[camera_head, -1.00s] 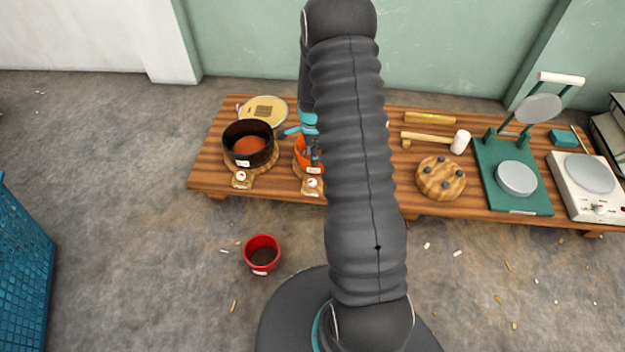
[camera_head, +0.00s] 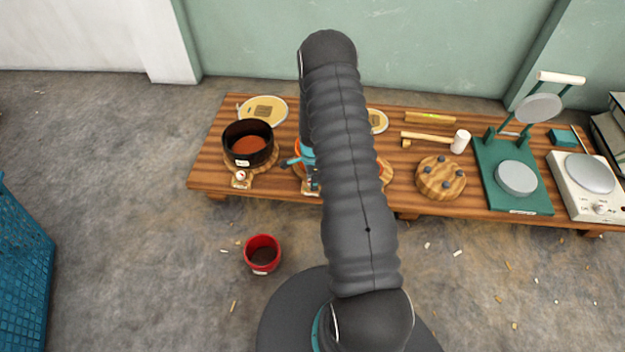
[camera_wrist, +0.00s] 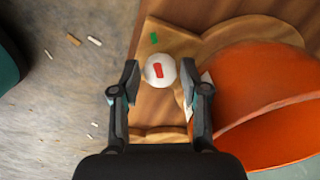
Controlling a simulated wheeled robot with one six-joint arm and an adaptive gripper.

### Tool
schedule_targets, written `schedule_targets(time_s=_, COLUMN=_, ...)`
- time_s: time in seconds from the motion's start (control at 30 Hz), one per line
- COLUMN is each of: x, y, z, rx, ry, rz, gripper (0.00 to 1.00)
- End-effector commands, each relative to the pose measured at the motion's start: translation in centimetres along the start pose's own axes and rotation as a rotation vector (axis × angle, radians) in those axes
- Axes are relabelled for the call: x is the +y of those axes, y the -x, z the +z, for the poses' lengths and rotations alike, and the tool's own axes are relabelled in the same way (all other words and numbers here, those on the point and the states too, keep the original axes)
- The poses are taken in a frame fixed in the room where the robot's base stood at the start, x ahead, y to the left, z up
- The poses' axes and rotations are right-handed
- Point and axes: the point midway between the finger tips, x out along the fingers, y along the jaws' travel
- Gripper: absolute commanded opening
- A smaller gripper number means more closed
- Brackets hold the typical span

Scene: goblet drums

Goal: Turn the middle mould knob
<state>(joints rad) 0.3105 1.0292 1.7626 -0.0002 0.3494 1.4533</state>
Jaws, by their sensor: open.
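The middle mould's knob (camera_wrist: 153,81) is a white disc with a red bar, on a wooden plate. In the wrist view the bar runs nearly up and down, and a green mark (camera_wrist: 154,38) lies beyond it. The orange mould (camera_wrist: 255,90) is to the right of the knob; a sliver shows in the head view (camera_head: 297,145). My gripper (camera_wrist: 160,74) is open, with one finger on each side of the knob. I cannot tell whether the fingers touch it. In the head view my gripper (camera_head: 313,187) hangs over the table's front edge and hides the knob.
A dark mould (camera_head: 248,129) with its own knob (camera_head: 241,176) stands left on the wooden table (camera_head: 208,170). A mallet (camera_head: 460,141), a round wooden block (camera_head: 441,178) and a green press (camera_head: 530,200) stand right. A red pot (camera_head: 262,252) is on the floor.

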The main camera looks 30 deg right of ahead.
Motion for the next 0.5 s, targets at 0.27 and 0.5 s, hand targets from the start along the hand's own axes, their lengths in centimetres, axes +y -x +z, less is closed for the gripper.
schedule_targets(time_s=0.27, x=0.01, y=-0.21, z=0.01, rx=0.000, ry=0.000, rz=0.000, gripper=0.45)
schedule_targets(time_s=0.5, x=0.04, y=-0.20, z=0.01, rx=0.000, ry=0.000, rz=0.001, gripper=0.00)
